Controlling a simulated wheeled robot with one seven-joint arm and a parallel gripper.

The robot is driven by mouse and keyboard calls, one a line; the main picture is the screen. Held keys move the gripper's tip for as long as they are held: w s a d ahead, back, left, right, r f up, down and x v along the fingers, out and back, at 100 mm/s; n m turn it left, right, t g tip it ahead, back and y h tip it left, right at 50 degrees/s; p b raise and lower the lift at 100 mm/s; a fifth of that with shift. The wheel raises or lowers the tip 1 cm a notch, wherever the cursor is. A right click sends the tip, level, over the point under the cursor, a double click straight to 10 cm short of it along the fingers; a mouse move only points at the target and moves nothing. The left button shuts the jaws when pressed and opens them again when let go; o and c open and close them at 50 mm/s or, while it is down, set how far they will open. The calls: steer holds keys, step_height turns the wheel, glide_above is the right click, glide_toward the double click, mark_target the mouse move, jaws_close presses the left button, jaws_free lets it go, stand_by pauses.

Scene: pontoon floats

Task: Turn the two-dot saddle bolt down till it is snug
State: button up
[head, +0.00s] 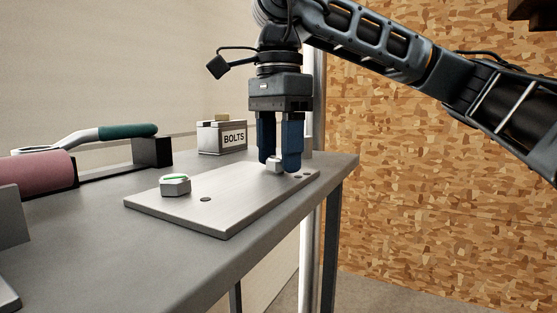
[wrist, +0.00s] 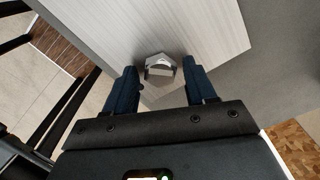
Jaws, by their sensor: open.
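A metal plate (head: 225,205) lies on the bench with two hex bolts. The bolt near two dark dots (head: 303,174) at the plate's right end is the two-dot saddle bolt (head: 274,166). Its hex head also shows in the wrist view (wrist: 160,67), with a pale bar across it. My gripper (head: 279,166) points straight down over it, open, one blue finger on each side. In the wrist view the fingertips stand apart from the head. The other bolt (head: 175,187), with a green mark on top, stands at the left near a single dark dot (head: 205,199).
A box marked BOLTS (head: 222,137) stands behind the plate on the grey bench (head: 90,255). A green-handled tool (head: 128,131) and a pink roller (head: 38,167) lie at the left. The bench ends just right of the plate.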

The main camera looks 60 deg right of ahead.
steer(key=n, duration=1.1)
steer(key=shift+b, duration=0.35)
steer(key=shift+r, duration=0.15)
steer(key=c, duration=0.8)
steer(key=m+b, duration=0.1)
steer(key=m, duration=0.2)
steer(key=shift+m, duration=0.3)
steer(key=m+b, duration=0.1)
steer(key=m, duration=0.7)
